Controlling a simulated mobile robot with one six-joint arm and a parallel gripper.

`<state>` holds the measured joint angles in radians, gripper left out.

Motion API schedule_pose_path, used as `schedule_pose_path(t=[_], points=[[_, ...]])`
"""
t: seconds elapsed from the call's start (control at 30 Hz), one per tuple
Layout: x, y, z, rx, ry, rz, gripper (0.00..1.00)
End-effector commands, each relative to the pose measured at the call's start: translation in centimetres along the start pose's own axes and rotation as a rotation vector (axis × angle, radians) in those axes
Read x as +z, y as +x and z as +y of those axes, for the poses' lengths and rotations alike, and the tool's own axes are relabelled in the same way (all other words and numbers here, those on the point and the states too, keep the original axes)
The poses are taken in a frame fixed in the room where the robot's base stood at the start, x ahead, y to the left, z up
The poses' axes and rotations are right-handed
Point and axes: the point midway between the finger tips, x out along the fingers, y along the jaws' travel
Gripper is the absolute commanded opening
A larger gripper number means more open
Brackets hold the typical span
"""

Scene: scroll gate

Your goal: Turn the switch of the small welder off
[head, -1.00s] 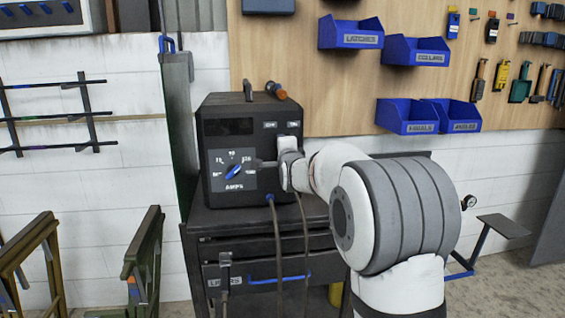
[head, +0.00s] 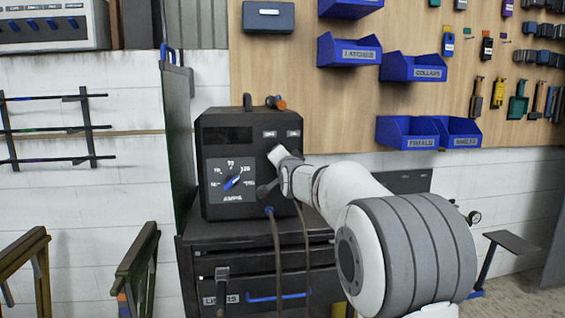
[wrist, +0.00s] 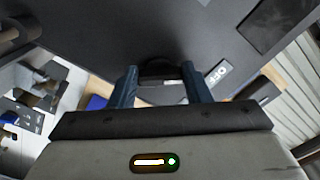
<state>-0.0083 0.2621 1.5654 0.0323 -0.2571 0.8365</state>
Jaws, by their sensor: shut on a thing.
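One label (wrist: 217,75) shows beside the right finger. In the head view my wrist hides most of the switch.
The welder stands on a dark drawer cabinet (head: 255,258) with a blue handle. Cables (head: 275,250) hang down its front. Blue bins (head: 407,132) and tools hang on the wooden board to the right. A green stand (head: 138,262) is at lower left.

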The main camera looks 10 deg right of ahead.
Motion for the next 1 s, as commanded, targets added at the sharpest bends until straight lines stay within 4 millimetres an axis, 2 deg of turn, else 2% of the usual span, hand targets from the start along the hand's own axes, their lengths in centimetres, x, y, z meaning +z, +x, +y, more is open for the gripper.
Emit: schedule_pose_path(t=[0.43,0.47,0.7,1.0], points=[[0.07,0.02,0.09,0.002,-0.012,-0.002,0.21],[0.07,0.02,0.09,0.002,-0.012,-0.002,0.44],[0.04,0.01,0.05,0.001,-0.011,-0.001,0.64],[0.00,-0.23,0.01,0.000,-0.010,0.000,0.65]])
